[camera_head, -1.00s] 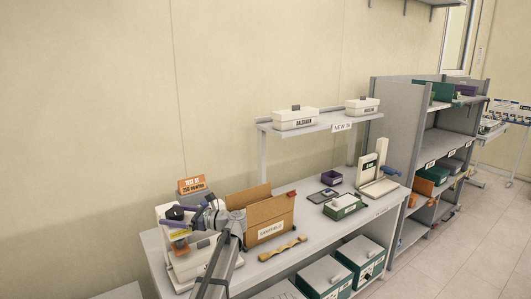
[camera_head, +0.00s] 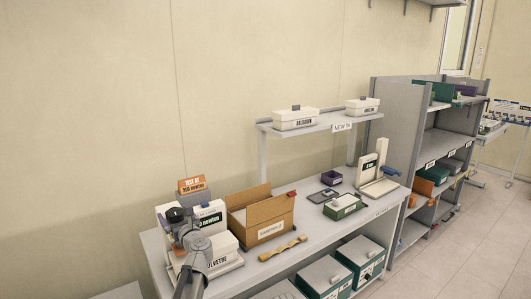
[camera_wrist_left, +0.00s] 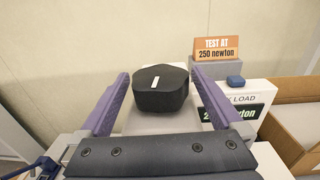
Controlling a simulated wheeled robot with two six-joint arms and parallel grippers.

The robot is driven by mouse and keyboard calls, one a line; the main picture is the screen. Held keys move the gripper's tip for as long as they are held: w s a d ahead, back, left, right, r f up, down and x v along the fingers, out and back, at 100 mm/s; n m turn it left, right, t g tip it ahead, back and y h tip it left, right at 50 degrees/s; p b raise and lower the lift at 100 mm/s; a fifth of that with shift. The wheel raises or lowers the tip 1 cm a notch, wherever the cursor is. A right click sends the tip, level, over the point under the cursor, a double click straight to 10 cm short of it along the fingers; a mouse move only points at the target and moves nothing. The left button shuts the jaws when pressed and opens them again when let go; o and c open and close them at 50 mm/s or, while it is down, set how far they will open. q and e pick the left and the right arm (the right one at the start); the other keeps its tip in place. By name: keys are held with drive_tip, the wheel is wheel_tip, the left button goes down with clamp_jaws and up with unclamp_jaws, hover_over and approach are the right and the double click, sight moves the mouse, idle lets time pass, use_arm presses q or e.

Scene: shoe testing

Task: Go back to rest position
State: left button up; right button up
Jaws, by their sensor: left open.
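My left gripper (camera_head: 177,216) is at the left end of the workbench, in front of the white test machine (camera_head: 212,213). In the left wrist view its two purple fingers (camera_wrist_left: 160,78) are spread apart with nothing held between them. A black block-like part (camera_wrist_left: 162,92) with a white mark shows between and beyond the fingers, on a pale part of the machine. I cannot tell whether the fingers touch it. My right gripper is not in view.
An orange "TEST AT 250 newton" sign (camera_head: 191,184) stands behind the machine. Further right are a green-based device (camera_head: 343,207) and a grey shelf unit (camera_head: 394,130).

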use_arm(q)
drive_tip(key=m+t+h, duration=0.2)
drive_tip(key=m+h, duration=0.1)
drive_tip(key=h, duration=0.1)
drive_tip(key=shift+m+t+h, duration=0.4)
drive_tip(key=shift+m+h, duration=0.2)
drive_tip(key=shift+h, duration=0.4)
drive_tip(key=shift+d+h, duration=0.1)
drive_tip(key=shift+h, duration=0.2)
